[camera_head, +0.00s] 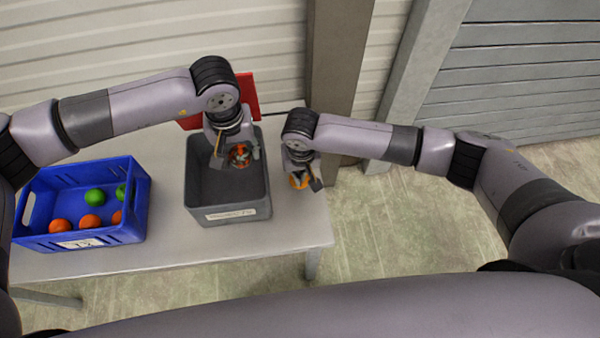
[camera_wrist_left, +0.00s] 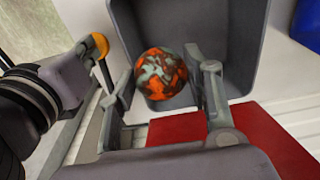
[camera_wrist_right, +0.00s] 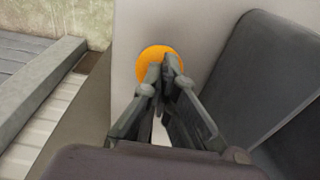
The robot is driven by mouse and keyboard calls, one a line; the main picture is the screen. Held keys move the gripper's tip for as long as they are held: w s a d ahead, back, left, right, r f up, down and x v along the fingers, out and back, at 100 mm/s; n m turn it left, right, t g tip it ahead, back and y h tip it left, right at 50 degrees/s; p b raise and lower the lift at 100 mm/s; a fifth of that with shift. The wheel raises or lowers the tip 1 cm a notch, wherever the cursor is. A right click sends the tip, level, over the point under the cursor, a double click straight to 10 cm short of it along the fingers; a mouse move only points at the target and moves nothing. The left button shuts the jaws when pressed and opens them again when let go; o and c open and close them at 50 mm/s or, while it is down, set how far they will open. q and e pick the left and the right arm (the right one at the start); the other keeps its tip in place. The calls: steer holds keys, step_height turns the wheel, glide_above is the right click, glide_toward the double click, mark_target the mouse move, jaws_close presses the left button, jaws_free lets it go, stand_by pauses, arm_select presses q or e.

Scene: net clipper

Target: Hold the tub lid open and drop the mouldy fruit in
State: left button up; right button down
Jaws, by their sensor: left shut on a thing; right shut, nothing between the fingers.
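The mouldy fruit (camera_head: 240,156) is orange with grey-green patches and shows large in the left wrist view (camera_wrist_left: 161,74). My left gripper (camera_head: 236,154) is shut on it, over the open grey tub (camera_head: 262,190). The red tub lid (camera_head: 250,97) stands raised at the tub's back, partly hidden by my left arm; it also shows in the left wrist view (camera_wrist_left: 268,132). My right gripper (camera_head: 303,182) is shut and empty, right of the tub. Its fingertips overlap a round orange thing (camera_wrist_right: 158,62) at the table; I cannot tell whether they touch.
A blue crate (camera_head: 132,228) with several orange and green fruits stands left of the tub on the grey table (camera_head: 170,255). The table's right edge lies close to my right gripper. A post (camera_head: 338,80) and shutter walls stand behind.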

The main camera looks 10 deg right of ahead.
arm_select(q)
step_height(320, 180, down, 10)
stand_by(0.6)
